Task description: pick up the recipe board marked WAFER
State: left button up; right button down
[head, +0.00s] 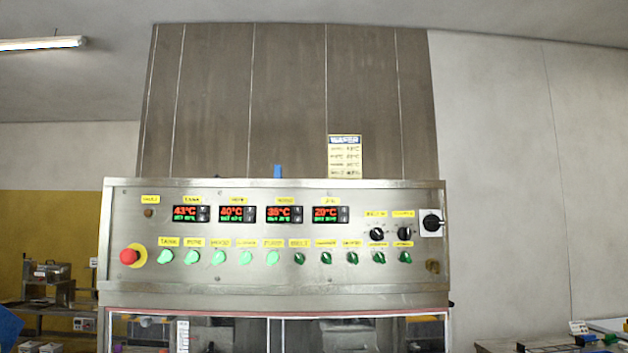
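The recipe board (345,158) is a small cream card with a blue header band and several lines of text. Its header appears to read WAFER, though the lettering is small and blurred. It stands upright at the top edge of the steel control panel (270,278), right of the middle, in front of the brown panelled back. Neither of my grippers shows in the head view.
A small blue object (278,171) stands on the panel's top edge, left of the board. The panel carries displays, green knobs, a red emergency button (129,256) and a rotary switch (431,222). Glass doors are below. Benches with equipment stand at both sides.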

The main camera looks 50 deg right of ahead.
aim_at(344, 151)
jog(key=z, duration=1.8)
